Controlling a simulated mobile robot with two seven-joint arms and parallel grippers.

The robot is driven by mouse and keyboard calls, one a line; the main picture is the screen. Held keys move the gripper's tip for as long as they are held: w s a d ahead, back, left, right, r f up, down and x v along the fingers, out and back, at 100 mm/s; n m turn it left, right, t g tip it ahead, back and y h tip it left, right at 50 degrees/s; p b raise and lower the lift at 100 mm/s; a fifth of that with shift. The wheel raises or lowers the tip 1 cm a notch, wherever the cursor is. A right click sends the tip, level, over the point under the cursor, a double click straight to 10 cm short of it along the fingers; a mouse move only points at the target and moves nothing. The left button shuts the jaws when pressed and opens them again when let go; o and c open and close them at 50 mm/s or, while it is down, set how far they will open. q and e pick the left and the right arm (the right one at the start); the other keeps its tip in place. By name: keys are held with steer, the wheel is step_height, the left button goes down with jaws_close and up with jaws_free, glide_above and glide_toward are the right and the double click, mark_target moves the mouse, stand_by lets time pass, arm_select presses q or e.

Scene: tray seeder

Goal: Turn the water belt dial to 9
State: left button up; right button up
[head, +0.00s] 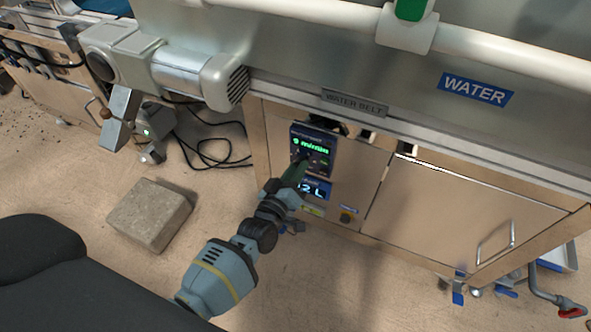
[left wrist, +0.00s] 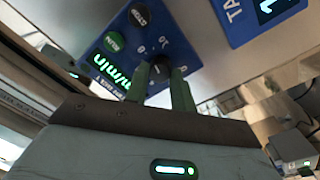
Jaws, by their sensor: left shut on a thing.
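The water belt control box (head: 314,146) is a dark blue panel with a green lit display, on the cabinet front below the "WATER BELT" label (head: 354,103). My left gripper (head: 297,172) reaches up to it from below and covers its lower left part. In the left wrist view, the blue panel (left wrist: 112,68) appears turned around, with a green and a black button. The two green fingers of my left gripper (left wrist: 163,78) are on either side of the dark dial (left wrist: 159,68) and shut on it. The dial's setting cannot be read. My right gripper is not in view.
A second blue display (head: 317,188) is just below the control box. A grey motor (head: 190,75) sticks out at the upper left. A stone block (head: 150,214) lies on the floor at left. A cabinet door with a handle (head: 495,243) is at right.

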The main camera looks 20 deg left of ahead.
arm_select(q)
steer(key=o, duration=0.6)
steer(key=shift+c, duration=0.2)
steer(key=o, duration=0.4)
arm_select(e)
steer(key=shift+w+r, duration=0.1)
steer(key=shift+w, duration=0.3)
arm_select(q)
steer(key=shift+o, duration=0.2)
steer(key=s+p, duration=0.2)
steer(key=s, duration=0.5)
steer(key=shift+s+a+f, duration=0.15)
steer(key=shift+s+a, duration=0.1)
steer(key=shift+s, duration=0.15)
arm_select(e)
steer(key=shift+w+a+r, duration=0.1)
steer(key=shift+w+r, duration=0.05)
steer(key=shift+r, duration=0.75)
